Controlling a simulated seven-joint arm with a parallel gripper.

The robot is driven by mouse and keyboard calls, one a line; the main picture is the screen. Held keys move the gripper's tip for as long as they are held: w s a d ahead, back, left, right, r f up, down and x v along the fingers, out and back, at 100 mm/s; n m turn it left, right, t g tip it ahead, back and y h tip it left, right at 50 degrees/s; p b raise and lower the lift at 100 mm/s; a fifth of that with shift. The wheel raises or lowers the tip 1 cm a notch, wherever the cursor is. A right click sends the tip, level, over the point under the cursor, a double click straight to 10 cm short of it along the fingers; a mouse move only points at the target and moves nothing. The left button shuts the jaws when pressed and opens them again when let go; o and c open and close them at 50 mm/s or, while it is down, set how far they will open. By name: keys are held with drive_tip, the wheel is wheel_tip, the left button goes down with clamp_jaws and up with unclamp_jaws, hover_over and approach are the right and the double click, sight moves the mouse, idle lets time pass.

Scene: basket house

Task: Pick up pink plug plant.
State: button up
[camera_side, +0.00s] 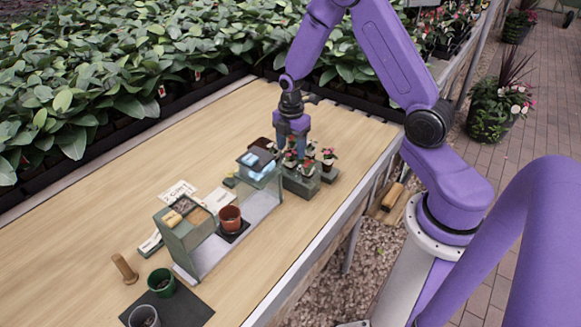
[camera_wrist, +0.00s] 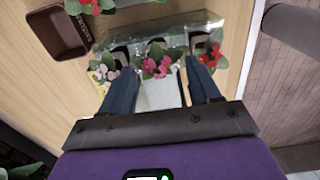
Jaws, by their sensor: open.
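The pink plug plant (camera_wrist: 156,68) shows bright pink flowers and green leaves in the wrist view, between the two blue fingertips of my gripper (camera_wrist: 160,66). I cannot tell whether the fingers touch it. A plant with pale pink-white flowers (camera_wrist: 104,74) is left of it, and a red-flowered one (camera_wrist: 210,56) is right of it. In the side view my gripper (camera_side: 293,147) points down, open, at the clustered small plants. A pink-flowered plant (camera_side: 328,154) stands at the cluster's right end there; whether it is the same plant is unclear. The gripper partly hides the cluster.
The plants stand in a grey tray (camera_side: 301,186) near the bench's right edge. A brown container (camera_wrist: 55,33) lies left of them in the wrist view. A rack (camera_side: 188,240) with a terracotta pot (camera_side: 230,218) stands nearby. The bench's left part is largely clear.

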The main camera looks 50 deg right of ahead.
sight(291, 155)
drive_tip(key=shift+w+f, duration=0.15)
drive_tip(key=shift+f, duration=1.8)
drive_tip(key=c, duration=1.1)
drive_tip(key=shift+r, duration=0.1)
